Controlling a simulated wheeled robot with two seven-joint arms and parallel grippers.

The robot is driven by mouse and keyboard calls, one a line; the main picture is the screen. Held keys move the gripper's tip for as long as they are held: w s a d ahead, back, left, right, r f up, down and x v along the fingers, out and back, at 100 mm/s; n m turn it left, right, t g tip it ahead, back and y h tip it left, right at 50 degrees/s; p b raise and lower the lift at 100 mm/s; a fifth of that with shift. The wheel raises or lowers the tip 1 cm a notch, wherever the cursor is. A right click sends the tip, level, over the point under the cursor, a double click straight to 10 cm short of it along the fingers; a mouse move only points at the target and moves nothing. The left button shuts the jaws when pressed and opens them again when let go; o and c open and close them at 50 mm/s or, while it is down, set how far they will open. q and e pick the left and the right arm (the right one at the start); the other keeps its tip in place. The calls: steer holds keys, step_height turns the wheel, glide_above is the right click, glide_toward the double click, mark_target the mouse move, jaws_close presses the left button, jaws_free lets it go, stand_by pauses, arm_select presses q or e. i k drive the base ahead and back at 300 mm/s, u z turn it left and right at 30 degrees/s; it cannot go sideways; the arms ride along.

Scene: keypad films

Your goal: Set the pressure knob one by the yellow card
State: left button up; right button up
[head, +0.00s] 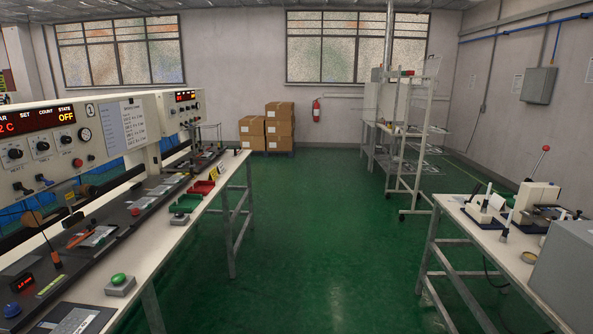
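A cream control panel (110,152) stands along the bench at the left. It carries several black knobs, among them one at the far left (15,153), one in the middle (42,146) and one further right (67,139). Their labels are too small to read, so I cannot tell which is pressure knob one. Neither of my grippers shows in this view.
The left bench (165,233) holds a green button box (120,281), a green bin (186,203) and a red bin (202,187). A right bench (480,239) carries a press and small tools. The green floor (320,240) between is clear. A wire rack (415,150) stands behind.

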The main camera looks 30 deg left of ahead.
mark_target(65, 140)
steer(key=z, duration=0.2)
steer(key=i, duration=1.8)
steer(key=u, duration=0.65)
steer(key=i, duration=0.95)
steer(key=u, duration=1.7)
steer(key=i, duration=0.5)
steer(key=u, duration=0.3)
